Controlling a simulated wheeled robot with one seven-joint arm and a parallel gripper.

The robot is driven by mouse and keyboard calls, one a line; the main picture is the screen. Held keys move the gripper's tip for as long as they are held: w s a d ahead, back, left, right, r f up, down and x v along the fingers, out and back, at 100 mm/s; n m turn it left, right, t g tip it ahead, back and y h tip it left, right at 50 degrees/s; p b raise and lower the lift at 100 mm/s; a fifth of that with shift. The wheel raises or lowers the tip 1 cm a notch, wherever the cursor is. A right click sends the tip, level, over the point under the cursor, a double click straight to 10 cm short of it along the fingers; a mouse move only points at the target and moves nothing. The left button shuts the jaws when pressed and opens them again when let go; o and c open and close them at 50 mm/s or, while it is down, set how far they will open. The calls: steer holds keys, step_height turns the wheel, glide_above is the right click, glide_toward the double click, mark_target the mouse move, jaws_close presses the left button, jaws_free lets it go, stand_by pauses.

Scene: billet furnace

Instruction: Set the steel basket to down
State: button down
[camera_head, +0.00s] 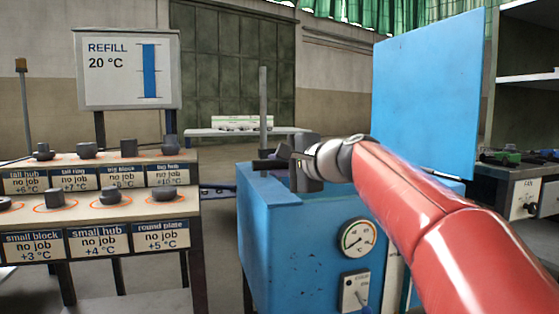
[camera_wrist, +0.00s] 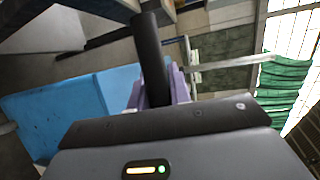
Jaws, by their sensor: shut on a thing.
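The blue tank (camera_head: 305,240) stands right of centre, with a grey upright post (camera_head: 263,105) rising behind its top left. My gripper (camera_head: 280,161) is at the tank's top, next to the post, and is shut on a dark handle. In the wrist view the gripper (camera_wrist: 163,92) closes around this thick dark bar (camera_wrist: 150,50). The pale post (camera_wrist: 225,65) and the blue tank (camera_wrist: 55,95) also show there. I take the bar to be the steel basket's handle. The basket's body is not visible; the tank wall and my arm may hide it.
The tank's front carries a round gauge (camera_head: 357,238) and a switch box (camera_head: 355,291). A blue upright panel (camera_head: 428,95) rises behind my arm at right. A stepped rack of labelled parts (camera_head: 100,210) stands left, below a "REFILL 20 °C" sign (camera_head: 127,70).

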steer(key=shift+f+b, duration=0.3)
steer(key=shift+f, duration=0.6)
steer(key=c, duration=1.3)
jaws_free()
steer(key=shift+r, duration=0.1)
steer(key=v, duration=0.8)
steer(key=shift+a, duration=0.1)
